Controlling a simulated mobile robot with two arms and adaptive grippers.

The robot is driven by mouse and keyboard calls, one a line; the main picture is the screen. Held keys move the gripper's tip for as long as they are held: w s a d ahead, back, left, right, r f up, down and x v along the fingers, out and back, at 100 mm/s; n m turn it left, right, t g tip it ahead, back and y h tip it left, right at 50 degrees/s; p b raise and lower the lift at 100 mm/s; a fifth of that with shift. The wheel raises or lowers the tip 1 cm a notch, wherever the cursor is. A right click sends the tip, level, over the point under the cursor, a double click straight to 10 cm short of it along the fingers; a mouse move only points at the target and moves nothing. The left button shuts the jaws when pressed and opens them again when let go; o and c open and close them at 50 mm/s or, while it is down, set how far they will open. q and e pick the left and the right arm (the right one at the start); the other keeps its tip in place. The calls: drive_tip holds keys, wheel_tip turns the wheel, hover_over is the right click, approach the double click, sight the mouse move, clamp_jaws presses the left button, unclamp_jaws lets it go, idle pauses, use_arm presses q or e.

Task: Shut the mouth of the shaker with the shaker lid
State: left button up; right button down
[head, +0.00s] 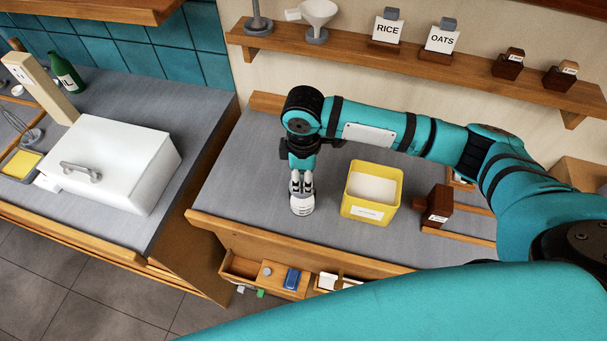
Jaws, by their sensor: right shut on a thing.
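A small white shaker (302,207) with dark marks stands on the grey counter, left of the yellow tub. My right gripper (301,188) points straight down right over the shaker. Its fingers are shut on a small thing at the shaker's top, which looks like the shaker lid. The fingers hide most of the lid and the shaker's mouth, so I cannot tell whether the lid is seated. My left gripper is not in view.
A yellow tub (371,206) and a dark brown box (437,204) stand to the right. An open drawer (239,269) is below the front edge. Counter left of the shaker is clear.

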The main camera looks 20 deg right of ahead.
drive_tip(key=shift+f, duration=0.3)
drive_tip(key=c, duration=0.9)
unclamp_jaws()
wheel_tip(320, 180, up, 16)
drive_tip(key=p, duration=0.2)
drive_tip(key=shift+p, duration=0.35)
